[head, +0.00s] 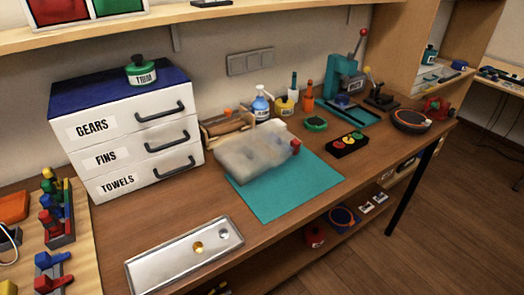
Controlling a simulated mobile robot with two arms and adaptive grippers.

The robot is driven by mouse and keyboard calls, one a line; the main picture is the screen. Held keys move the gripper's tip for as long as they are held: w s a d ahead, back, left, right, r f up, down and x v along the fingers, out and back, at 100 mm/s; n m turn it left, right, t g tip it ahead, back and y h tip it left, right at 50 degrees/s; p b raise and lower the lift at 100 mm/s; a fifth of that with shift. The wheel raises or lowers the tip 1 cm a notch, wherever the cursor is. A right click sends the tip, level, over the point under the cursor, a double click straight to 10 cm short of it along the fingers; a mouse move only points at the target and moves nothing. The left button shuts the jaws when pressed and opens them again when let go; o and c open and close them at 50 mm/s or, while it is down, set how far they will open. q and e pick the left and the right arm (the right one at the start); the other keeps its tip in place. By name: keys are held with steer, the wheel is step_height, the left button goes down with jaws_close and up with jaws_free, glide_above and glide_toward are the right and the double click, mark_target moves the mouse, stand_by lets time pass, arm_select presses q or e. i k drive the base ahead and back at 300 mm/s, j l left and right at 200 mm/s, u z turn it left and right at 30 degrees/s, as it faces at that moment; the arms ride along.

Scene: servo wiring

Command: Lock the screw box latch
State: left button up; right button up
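A translucent, cloudy box (250,152) lies on the workbench, partly over the teal mat (290,190). I take it to be the screw box; its contents are blurred. A small red part (296,146) sits at its right end and looks like the latch. I cannot tell whether this latch is locked. Neither of my grippers is in view.
A white drawer unit (128,160) stands left of the box. A metal tray (180,262) with two small round pieces lies at the front edge. A black button panel (347,145), bottles and a teal press (342,77) stand right and behind. The mat's front is clear.

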mark_target(295, 143)
steer(key=i+l, duration=0.15)
steer(key=l, duration=0.2)
steer(key=i+l, duration=0.1)
steer(key=l, duration=0.25)
steer(key=i+l, duration=0.15)
steer(key=l, duration=0.15)
steer(key=i+l, duration=0.1)
steer(key=l, duration=0.25)
steer(key=u, duration=0.05)
